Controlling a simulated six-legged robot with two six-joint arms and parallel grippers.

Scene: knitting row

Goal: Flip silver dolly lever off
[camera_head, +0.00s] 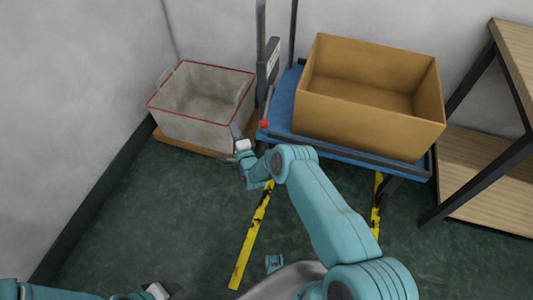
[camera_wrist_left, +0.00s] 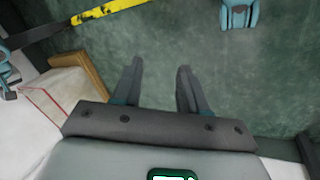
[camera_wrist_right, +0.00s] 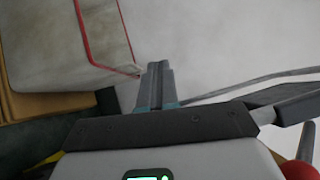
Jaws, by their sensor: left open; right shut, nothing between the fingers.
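A blue dolly (camera_head: 285,100) stands at the back centre with an upright frame at its left end. A lever with a red knob (camera_head: 264,124) shows at its near left corner; the knob also shows at the lower right of the right wrist view (camera_wrist_right: 300,171). My right gripper (camera_head: 236,132) is shut and empty, just left of the knob and apart from it. Its closed fingers show in the right wrist view (camera_wrist_right: 157,78). My left gripper (camera_wrist_left: 160,72) is open and empty above the green floor, low at the left of the head view.
A cardboard box (camera_head: 365,118) sits on the dolly. A grey bin with a red rim (camera_head: 190,130) stands on a wooden base left of my right gripper. A wooden shelf (camera_head: 485,180) is at the right. Yellow tape (camera_head: 250,240) marks the floor. The left floor is clear.

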